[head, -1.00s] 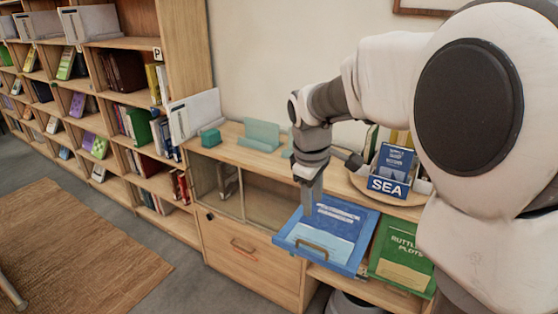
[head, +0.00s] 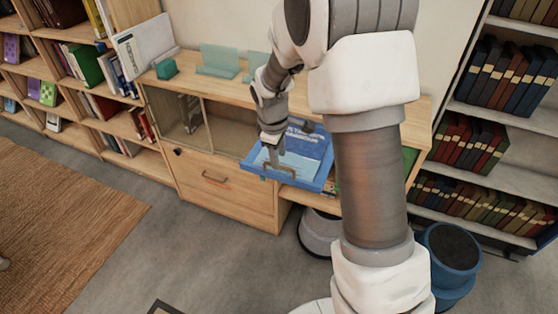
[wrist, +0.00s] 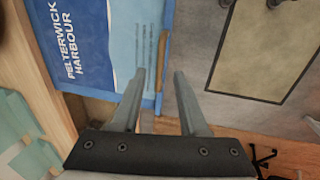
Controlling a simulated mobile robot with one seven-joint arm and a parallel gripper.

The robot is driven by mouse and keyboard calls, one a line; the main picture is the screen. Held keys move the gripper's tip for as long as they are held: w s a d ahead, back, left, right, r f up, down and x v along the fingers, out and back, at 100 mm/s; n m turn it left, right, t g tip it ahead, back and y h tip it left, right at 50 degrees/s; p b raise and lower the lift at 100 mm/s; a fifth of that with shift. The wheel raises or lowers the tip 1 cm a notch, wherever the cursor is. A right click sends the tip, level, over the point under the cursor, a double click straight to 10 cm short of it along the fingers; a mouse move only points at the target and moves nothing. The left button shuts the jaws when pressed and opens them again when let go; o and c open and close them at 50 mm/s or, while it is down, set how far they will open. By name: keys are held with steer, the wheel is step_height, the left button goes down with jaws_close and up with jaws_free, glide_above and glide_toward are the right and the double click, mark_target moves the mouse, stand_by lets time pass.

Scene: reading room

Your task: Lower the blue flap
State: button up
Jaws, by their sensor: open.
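The blue flap (head: 307,163) juts out from the front of the low wooden cabinet, looking raised, with a pale blue and white cover on it. A tan bar handle (head: 283,173) runs along its front edge. In the wrist view the flap (wrist: 105,45) shows the words PELTERWICK HARBOUR, and the handle (wrist: 161,60) appears between my two fingers. My gripper (head: 272,163) is open and empty, pointing down at the flap's front edge by the handle. I cannot tell whether the fingers touch it.
The low cabinet (head: 210,146) has glass-fronted compartments and a drawer beneath. A green panel (head: 410,158) is mostly hidden behind my arm. Bookshelves (head: 490,135) stand at right, more at left. A blue stool-like object (head: 452,250) stands at lower right. Floor in front is open.

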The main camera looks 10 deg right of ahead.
steer(key=shift+w+d+f, duration=0.1)
steer(key=shift+f, duration=0.6)
steer(key=shift+w+d+f, duration=0.1)
steer(key=shift+f, duration=0.55)
steer(key=shift+c, duration=0.2)
jaws_close()
